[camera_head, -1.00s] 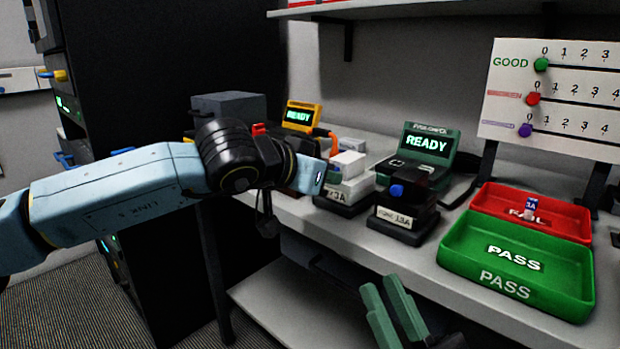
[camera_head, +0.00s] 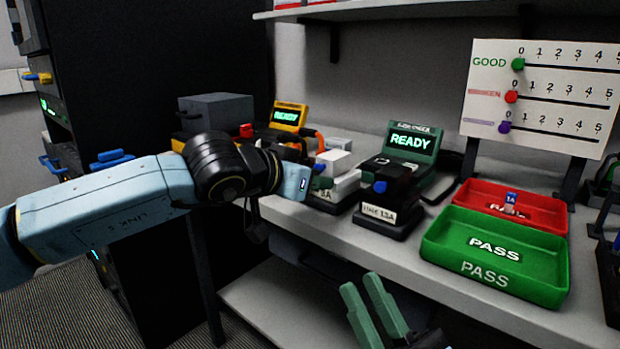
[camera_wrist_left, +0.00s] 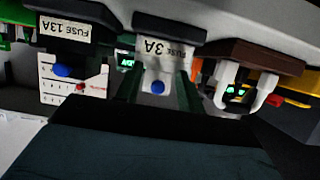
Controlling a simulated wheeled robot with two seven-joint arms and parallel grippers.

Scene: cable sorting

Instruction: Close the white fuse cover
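The white fuse box marked 3A (camera_head: 347,184), with its white cover (camera_head: 334,160) tilted up, stands on the bench in the head view. It also shows upside down in the left wrist view (camera_wrist_left: 166,61), with a blue knob on it. My left gripper is at this box; its dark green fingers (camera_wrist_left: 157,92) stand apart, one on each side of the white part, in the wrist view. I cannot tell whether they touch it. In the head view my left wrist hides the fingertips. My right gripper (camera_head: 374,312) is open and empty, low in front of the bench.
A black 13A fuse box (camera_head: 388,195) stands just right of the white one. A green tester (camera_head: 413,143) and a yellow tester (camera_head: 290,116) read READY. The green PASS tray (camera_head: 470,285) and red tray (camera_head: 549,213) lie further right. Bench front is clear.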

